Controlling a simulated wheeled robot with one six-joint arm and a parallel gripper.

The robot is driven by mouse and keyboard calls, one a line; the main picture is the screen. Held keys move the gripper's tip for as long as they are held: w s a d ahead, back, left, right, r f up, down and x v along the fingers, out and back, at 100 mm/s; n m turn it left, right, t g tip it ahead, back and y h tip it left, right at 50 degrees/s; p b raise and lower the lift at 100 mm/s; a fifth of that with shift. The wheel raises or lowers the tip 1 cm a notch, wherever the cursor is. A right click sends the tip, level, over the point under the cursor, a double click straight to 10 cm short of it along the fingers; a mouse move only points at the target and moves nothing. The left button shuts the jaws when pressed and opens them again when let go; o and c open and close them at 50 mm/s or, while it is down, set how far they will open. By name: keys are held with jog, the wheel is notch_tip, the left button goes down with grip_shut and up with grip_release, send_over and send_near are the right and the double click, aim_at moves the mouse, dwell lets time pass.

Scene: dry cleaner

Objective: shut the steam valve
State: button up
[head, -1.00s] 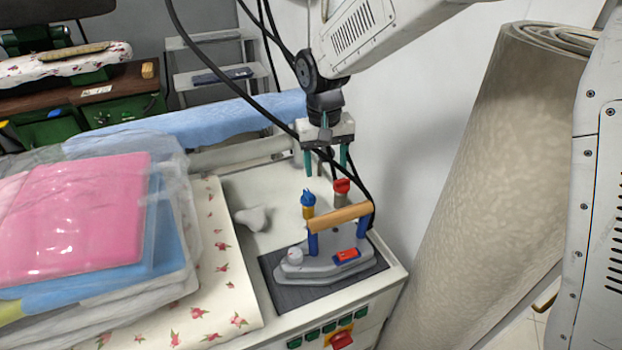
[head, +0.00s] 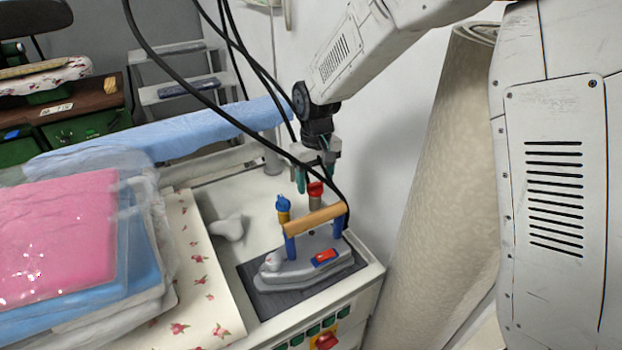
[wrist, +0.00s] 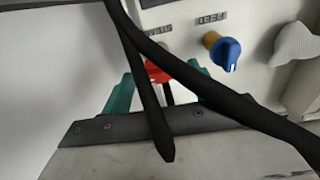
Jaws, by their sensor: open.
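Two small valves stand on the white ironing station behind the iron. One has a red knob (head: 315,189), the other a blue knob (head: 283,202) on a brass-coloured body. The red knob (wrist: 158,72) and blue knob (wrist: 228,54) also show in the wrist view, with labels too small to read surely. My gripper (head: 315,178) is open, its teal fingers just above the red knob. In the wrist view the fingers lie on either side of the red knob, and a black cable partly hides them. I cannot tell whether they touch it.
A steam iron (head: 305,267) with a wooden handle sits on a dark pad in front of the valves. Black cables hang across my gripper. Bagged folded clothes (head: 60,240) lie to the left. A rolled carpet (head: 430,190) stands to the right.

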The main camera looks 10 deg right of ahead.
jog(key=c, duration=1)
jog(key=shift+o, duration=0.7)
jog(key=shift+a, duration=0.25)
jog(key=shift+d, duration=0.1)
jog(key=shift+c, duration=0.6)
jog(key=n, duration=0.9)
jog(key=shift+o, duration=0.2)
jog(key=n, duration=0.4)
jog(key=shift+s+f+n, duration=0.1)
jog(key=shift+n, duration=0.3)
jog(key=shift+d+n, duration=0.15)
jog(key=shift+n, duration=1.85)
jog(key=shift+f, duration=0.1)
